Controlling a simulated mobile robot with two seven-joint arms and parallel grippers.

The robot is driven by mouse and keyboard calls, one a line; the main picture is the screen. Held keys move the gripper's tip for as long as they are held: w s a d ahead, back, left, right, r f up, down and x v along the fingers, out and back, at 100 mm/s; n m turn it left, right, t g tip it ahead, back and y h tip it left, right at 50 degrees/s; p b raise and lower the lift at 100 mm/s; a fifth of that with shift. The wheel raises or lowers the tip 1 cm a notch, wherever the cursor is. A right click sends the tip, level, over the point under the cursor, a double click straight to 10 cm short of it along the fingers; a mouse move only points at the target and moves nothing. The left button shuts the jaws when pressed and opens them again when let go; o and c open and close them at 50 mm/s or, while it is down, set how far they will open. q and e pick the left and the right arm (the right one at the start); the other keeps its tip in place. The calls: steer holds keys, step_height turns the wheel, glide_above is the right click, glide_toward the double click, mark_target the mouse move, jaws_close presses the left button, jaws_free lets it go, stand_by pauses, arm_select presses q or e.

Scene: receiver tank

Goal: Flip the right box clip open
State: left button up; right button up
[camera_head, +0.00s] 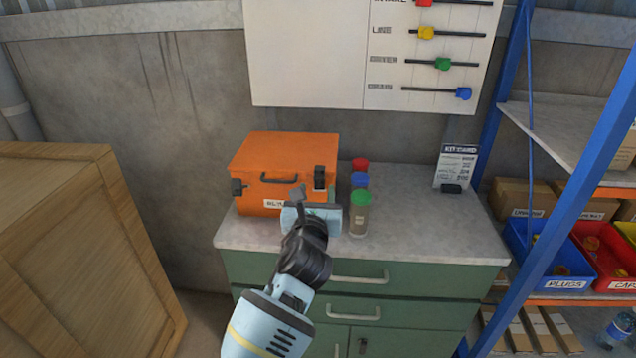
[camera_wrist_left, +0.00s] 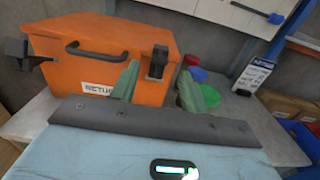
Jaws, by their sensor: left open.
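The orange box (camera_head: 270,180) stands on the grey counter, lid down, its front facing me. Its right clip (camera_head: 319,178) is a black latch lying upright against the right part of the front. In the left wrist view the right clip (camera_wrist_left: 158,62) shows between my two green fingertips, beyond them. The left clip (camera_head: 238,187) juts out from the front; it also shows in the wrist view (camera_wrist_left: 25,52). My left gripper (camera_head: 314,209) is open and empty, in front of and below the right clip, with no contact visible. My right gripper is out of view.
Jars with red, blue and green lids (camera_head: 359,214) stand just right of the box, close to my left gripper. A sign (camera_head: 456,166) stands further right on the counter (camera_head: 415,225). A wooden crate (camera_head: 80,260) is at left, blue shelving (camera_head: 560,200) at right.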

mark_target(319, 179)
arm_select(q)
steer(key=w, duration=0.3)
steer(key=shift+w+f+b, duration=0.2)
steer(key=shift+w+b, duration=0.05)
steer(key=shift+b, duration=0.05)
steer(key=shift+w+r, duration=0.15)
steer(key=shift+w, duration=0.3)
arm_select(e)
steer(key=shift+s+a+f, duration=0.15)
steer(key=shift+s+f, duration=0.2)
